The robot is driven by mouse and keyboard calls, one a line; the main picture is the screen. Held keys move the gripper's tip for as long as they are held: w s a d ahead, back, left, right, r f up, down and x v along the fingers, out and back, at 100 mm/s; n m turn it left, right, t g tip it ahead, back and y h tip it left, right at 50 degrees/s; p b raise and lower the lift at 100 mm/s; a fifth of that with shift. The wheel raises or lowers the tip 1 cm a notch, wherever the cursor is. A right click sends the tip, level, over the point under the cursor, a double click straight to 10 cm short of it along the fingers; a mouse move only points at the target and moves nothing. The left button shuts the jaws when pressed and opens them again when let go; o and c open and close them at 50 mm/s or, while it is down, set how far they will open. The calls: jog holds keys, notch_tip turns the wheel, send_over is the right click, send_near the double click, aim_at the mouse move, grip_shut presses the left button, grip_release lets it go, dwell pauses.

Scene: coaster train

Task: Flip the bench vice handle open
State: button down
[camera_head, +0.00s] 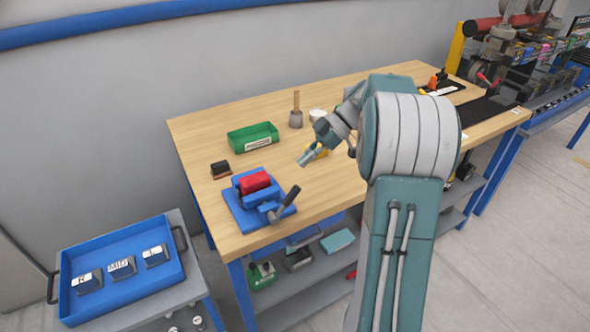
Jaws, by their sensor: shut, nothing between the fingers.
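The blue bench vice (243,213) sits on the left front part of the wooden workbench, near its front edge. A red block (255,182) sits in its jaws. The vice handle (287,202), a dark bar with a lighter lower part, sticks up at a slant toward the upper right from the vice's front. My gripper (302,161) is shut and empty. It is above the bench, up and right of the handle in the picture, and apart from it. My arm covers part of the bench to the right.
A green bin (253,138), a small dark and brown block (221,169) and a wooden-handled mallet (296,112) stand behind the vice. A yellow item (318,153) lies beside my gripper. A blue tray (122,268) with labelled blocks is on a cart at the left. Bench wood (235,242) is clear around the vice.

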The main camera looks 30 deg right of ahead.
jog(key=d, duration=0.1)
jog(key=d+r, duration=0.1)
jog(key=d, duration=0.2)
jog(key=shift+s+d+r, duration=0.15)
jog(key=shift+d+r, duration=0.15)
jog(key=shift+d, duration=0.05)
jog(key=shift+a, duration=0.1)
jog(key=s+a+r+m+h, duration=0.2)
jog(key=s+a+m+h, duration=0.1)
jog(key=a, duration=0.4)
jog(key=s+a+r+m+h, duration=0.2)
jog(key=s+a+m, duration=0.2)
jog(key=a, duration=0.3)
jog(key=s+a+f+m+t+h, duration=0.1)
jog(key=s+a+m+t+h, duration=0.1)
jog(key=s+a+m, duration=0.2)
jog(key=s+a+f+m+t+h, duration=0.1)
jog(key=s+a+m+t+h, duration=0.1)
jog(key=s, duration=0.8)
jog(key=a+m+h, duration=0.1)
jog(key=m, duration=0.1)
jog(key=shift+a+f+m+t, duration=0.3)
jog(key=shift+a+t, duration=0.05)
jog(key=shift+t, duration=0.05)
